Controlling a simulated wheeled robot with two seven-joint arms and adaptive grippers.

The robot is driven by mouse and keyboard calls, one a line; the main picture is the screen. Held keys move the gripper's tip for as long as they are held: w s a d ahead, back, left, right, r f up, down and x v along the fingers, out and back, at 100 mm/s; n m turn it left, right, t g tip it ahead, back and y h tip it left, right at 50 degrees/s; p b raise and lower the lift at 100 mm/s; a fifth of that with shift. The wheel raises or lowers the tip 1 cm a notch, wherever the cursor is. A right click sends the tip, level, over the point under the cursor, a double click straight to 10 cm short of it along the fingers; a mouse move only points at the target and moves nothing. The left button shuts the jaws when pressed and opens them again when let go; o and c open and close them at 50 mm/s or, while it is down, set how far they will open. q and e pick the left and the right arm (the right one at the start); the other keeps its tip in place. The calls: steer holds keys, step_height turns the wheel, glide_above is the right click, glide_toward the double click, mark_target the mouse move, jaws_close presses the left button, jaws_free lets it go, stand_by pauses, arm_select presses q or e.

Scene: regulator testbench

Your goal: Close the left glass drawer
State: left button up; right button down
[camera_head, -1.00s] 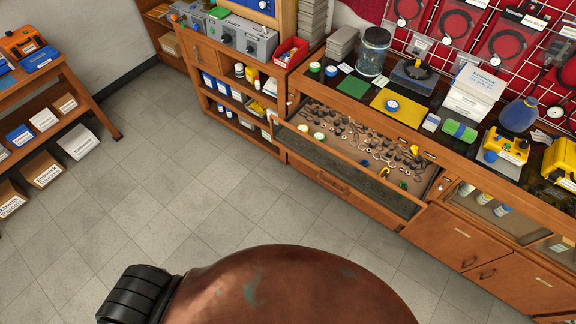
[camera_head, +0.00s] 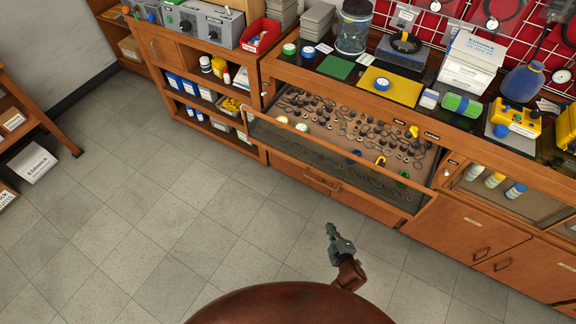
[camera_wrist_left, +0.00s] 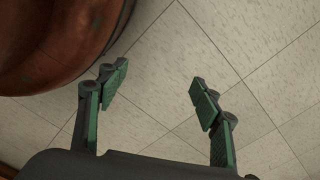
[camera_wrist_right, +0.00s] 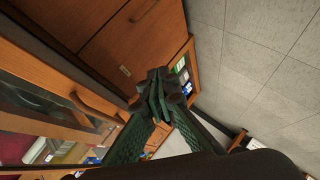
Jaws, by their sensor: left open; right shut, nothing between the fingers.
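The left glass drawer (camera_head: 340,172) is pulled out from the wooden counter in the head view, its glass-fronted wooden frame standing away from the cabinet. Small rings, knobs and coloured parts lie inside it. My right gripper (camera_head: 332,232) is shut and empty, over the floor in front of and below the drawer, apart from it. In the right wrist view its fingers (camera_wrist_right: 158,98) meet, with wooden cabinet fronts beyond. My left gripper (camera_wrist_left: 158,98) is open and empty above floor tiles in the left wrist view. It does not show in the head view.
The counter top holds a glass jar (camera_head: 353,28), a yellow mat (camera_head: 389,86) and a white box (camera_head: 470,62). A second glass-fronted compartment (camera_head: 508,190) with bottles is right of the drawer. Open shelves (camera_head: 205,98) stand left. The floor (camera_head: 150,200) in front is clear.

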mark_target(311, 155)
steer(key=w+a+r+n+t+y+b, duration=0.1)
steer(key=w+a+r+n+t+b, duration=0.25)
steer(key=r, duration=0.55)
steer(key=w+a+r+n+t+y+b, duration=0.1)
steer(key=w+a+r+n+t+b, duration=0.25)
steer(key=r, duration=0.65)
steer(key=shift+m+g, duration=0.3)
steer(key=shift+g, duration=0.5)
steer(key=w+b, duration=0.1)
steer(key=w, duration=0.3)
steer(key=w+b, duration=0.1)
steer(key=w, duration=0.4)
steer(key=w+b, duration=0.1)
steer(key=w, duration=0.3)
steer(key=shift+w+d+f+b, duration=0.15)
steer(key=shift+d+f+b, duration=0.05)
steer(key=shift+d+b, duration=0.15)
arm_select(q)
steer(key=shift+g, duration=0.5)
steer(key=w+r, duration=0.1)
steer(key=w+d, duration=0.1)
steer(key=w+d+r, duration=0.1)
steer(key=w, duration=0.1)
steer(key=shift+w+d+r, duration=0.1)
steer(key=shift+r, duration=0.25)
